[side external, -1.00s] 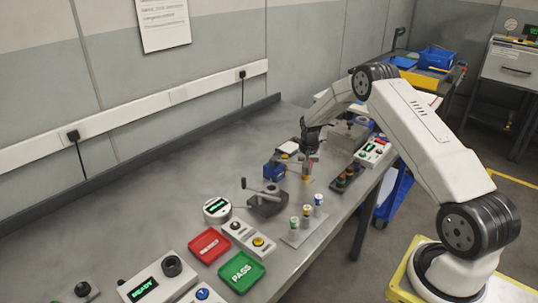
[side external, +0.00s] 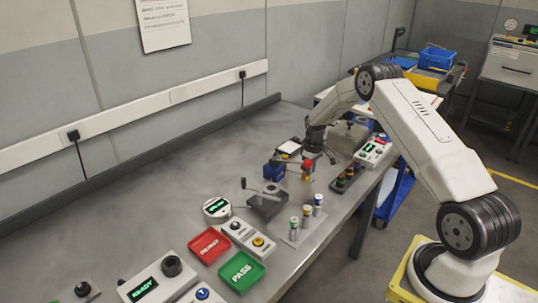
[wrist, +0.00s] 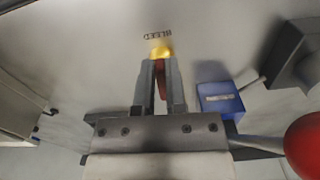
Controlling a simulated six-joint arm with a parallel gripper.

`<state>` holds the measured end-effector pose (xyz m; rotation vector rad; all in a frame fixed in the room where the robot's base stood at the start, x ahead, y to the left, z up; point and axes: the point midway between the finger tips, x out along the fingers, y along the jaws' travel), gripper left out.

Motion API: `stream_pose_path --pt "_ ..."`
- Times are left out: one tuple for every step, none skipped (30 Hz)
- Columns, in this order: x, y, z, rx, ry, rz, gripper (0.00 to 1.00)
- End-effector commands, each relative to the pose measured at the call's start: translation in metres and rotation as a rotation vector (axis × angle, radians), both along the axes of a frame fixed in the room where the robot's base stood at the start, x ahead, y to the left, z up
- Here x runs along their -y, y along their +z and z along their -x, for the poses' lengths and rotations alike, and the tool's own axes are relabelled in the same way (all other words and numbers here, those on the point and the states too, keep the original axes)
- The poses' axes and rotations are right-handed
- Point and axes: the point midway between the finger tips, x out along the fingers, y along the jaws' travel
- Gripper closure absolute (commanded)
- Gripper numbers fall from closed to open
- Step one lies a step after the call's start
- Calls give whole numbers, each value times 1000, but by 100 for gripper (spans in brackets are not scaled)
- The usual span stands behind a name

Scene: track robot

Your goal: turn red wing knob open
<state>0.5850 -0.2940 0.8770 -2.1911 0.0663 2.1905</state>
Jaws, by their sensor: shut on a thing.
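The red wing knob (wrist: 161,84) shows as a thin red strip between the two grey fingers of my gripper (wrist: 159,68) in the wrist view. My gripper is shut on it. A yellow part (wrist: 160,51) sits just beyond the fingertips; it also shows low beside my gripper in the side view (side external: 306,177). Dark upside-down lettering is on the surface beyond it. In the side view the wing itself cannot be made out, and the fingertips are largely hidden.
A red ball on a grey lever (wrist: 305,146) stands close on the right in the wrist view, and beside my gripper in the side view (side external: 307,164). A blue block (wrist: 220,98) is near.

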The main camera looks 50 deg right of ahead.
Motion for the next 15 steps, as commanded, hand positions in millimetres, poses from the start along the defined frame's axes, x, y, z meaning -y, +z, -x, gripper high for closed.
stream_pose_path --pt "0 0 0 -1 20 -1 100" --pt "0 0 0 -1 31 -1 100" --pt "1 0 0 -1 43 -1 100" --pt "1 0 0 -1 51 -1 100" --pt "1 0 0 -1 58 -1 100" --pt "1 0 0 -1 64 -1 100" --pt "1 0 0 -1 68 -1 100" --pt "1 0 0 -1 72 -1 100" --pt "1 0 0 -1 75 -1 100" --pt "1 0 0 -1 77 -1 100" --pt "1 0 0 -1 78 -1 100" --pt "1 0 0 -1 79 -1 100" --pt "1 0 0 -1 79 -1 100" --pt "1 0 0 -1 79 -1 100" --pt "1 0 0 -1 79 0 100"
